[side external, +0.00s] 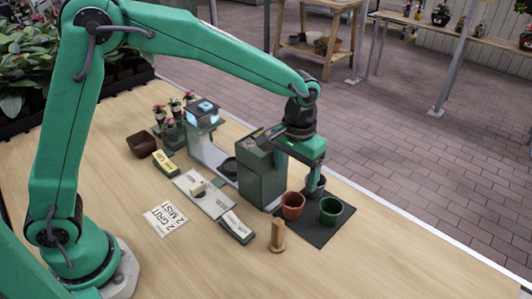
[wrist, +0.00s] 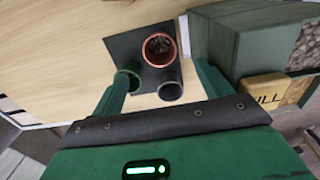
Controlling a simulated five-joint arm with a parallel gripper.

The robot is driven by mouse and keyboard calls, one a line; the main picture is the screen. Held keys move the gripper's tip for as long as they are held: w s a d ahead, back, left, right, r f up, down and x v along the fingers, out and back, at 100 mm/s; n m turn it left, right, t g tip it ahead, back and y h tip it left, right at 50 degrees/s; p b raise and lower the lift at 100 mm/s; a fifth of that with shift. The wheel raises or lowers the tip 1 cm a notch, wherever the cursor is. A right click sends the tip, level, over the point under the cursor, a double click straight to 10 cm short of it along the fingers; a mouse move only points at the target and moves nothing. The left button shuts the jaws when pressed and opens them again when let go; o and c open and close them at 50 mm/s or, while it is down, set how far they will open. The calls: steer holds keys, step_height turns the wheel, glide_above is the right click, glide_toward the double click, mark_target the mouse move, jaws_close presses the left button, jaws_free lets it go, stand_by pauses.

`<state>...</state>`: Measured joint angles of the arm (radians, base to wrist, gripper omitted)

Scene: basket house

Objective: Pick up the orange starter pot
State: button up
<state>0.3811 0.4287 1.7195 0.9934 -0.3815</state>
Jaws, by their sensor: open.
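The orange starter pot (side external: 292,208) stands upright on a dark mat (side external: 315,234). In the wrist view the orange pot (wrist: 158,64) shows its round rim and dark contents. A green pot (side external: 331,212) stands to its right in the side view and a dark grey pot (side external: 317,188) behind; both also show in the wrist view, the green pot (wrist: 133,70) at left and the grey pot (wrist: 171,92) below. My gripper (side external: 297,188) points down above the pots with its fingers apart and nothing between them. In the wrist view my gripper (wrist: 163,70) has the pots between and beyond its fingers.
A tall green box (side external: 261,178) stands close to the left of my gripper. A wooden peg (side external: 277,238) stands in front of the mat. A brown tray (side external: 141,145), potted flowers and labelled blocks lie farther left. The front right table is clear.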

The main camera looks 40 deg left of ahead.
mark_target(293, 202)
steer(key=shift+f, duration=1.8)
steer(key=shift+f, duration=3.15)
steer(key=c, duration=1)
